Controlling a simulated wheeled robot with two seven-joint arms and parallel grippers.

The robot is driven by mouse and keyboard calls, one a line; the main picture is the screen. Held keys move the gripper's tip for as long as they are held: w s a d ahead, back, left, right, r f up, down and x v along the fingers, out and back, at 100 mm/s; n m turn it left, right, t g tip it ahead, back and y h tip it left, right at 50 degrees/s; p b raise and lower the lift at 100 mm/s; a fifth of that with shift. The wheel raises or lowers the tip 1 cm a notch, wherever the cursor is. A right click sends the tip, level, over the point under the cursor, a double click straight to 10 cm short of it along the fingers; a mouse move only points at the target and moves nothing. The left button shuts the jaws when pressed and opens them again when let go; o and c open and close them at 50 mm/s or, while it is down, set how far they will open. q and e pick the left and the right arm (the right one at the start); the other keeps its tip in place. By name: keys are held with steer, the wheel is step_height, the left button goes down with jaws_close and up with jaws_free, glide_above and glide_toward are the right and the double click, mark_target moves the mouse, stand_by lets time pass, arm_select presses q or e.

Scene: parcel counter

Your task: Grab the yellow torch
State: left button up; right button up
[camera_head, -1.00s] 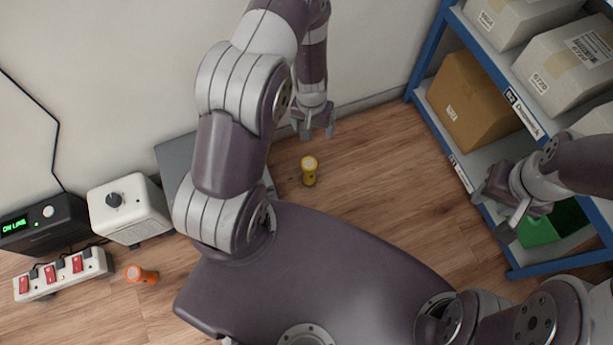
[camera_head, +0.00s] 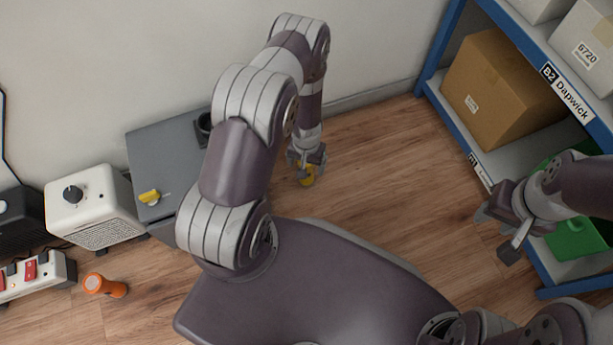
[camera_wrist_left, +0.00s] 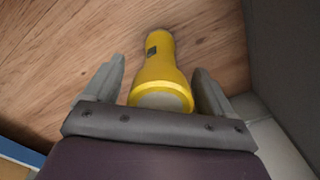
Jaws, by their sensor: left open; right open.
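The yellow torch (camera_wrist_left: 156,72) stands on the wooden floor in the left wrist view, between the two open fingers of my left gripper (camera_wrist_left: 158,88). Both fingers look apart from it, the right one closer. In the head view the torch (camera_head: 307,176) shows only in part, behind my left gripper (camera_head: 306,162), which is right over it. My right gripper (camera_head: 508,226) is open and empty in front of the shelf at the right.
A grey cabinet (camera_head: 165,148) with a yellow knob stands left of my left arm. An orange torch (camera_head: 105,285), a white box (camera_head: 88,200) and a power strip (camera_head: 30,274) are at the far left. A blue shelf (camera_head: 433,70) holds boxes. Floor between gripper and shelf is clear.

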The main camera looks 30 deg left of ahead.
arm_select(q)
steer(key=shift+f, duration=0.3)
steer(key=shift+c, duration=0.7)
steer(key=c, duration=1.2)
